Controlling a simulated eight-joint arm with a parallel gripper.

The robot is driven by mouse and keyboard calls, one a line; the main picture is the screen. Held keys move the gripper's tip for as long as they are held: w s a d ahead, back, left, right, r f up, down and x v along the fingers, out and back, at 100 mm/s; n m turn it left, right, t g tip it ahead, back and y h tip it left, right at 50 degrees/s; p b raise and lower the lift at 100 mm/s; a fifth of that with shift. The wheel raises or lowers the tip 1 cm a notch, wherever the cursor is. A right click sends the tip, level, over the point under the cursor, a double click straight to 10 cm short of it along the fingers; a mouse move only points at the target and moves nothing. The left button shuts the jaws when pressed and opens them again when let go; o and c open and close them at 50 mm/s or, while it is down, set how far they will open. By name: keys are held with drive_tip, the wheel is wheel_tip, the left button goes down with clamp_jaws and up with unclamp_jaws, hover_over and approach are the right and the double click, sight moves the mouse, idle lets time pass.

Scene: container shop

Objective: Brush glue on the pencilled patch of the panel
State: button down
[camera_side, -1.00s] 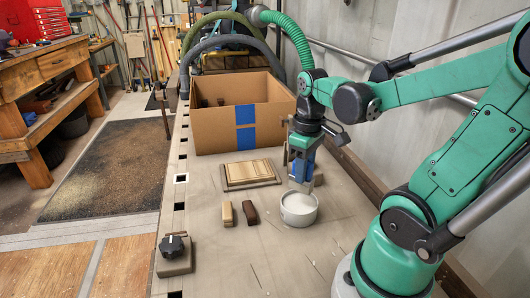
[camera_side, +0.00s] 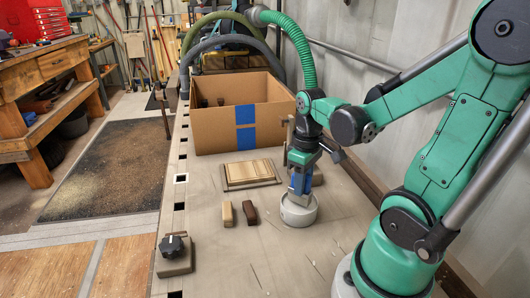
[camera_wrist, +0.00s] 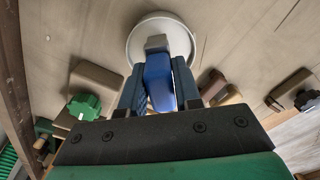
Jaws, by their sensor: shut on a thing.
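The panel (camera_side: 237,181) lies flat on the bench in the side view, a framed wooden board with a paler middle. I cannot make out the pencilled patch. My gripper (camera_side: 300,182) is shut on a blue-handled brush (camera_wrist: 158,82) and points down at the round whitish pot (camera_side: 298,220), right of and nearer than the panel. The brush's grey end lies over the pot (camera_wrist: 134,42) in the wrist view and appears to reach inside it. The bristles and the pot's contents are hidden.
A pale block (camera_side: 227,213) and a dark brown block (camera_side: 249,215) lie left of the pot. A black-knobbed fixture (camera_side: 174,255) sits at the bench's near left. A large open cardboard box (camera_side: 212,130) stands behind the panel. The wall side is tight.

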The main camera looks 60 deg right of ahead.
drive_tip(key=shift+f, duration=0.55)
idle(1.3)
drive_tip(key=shift+r, duration=3.5)
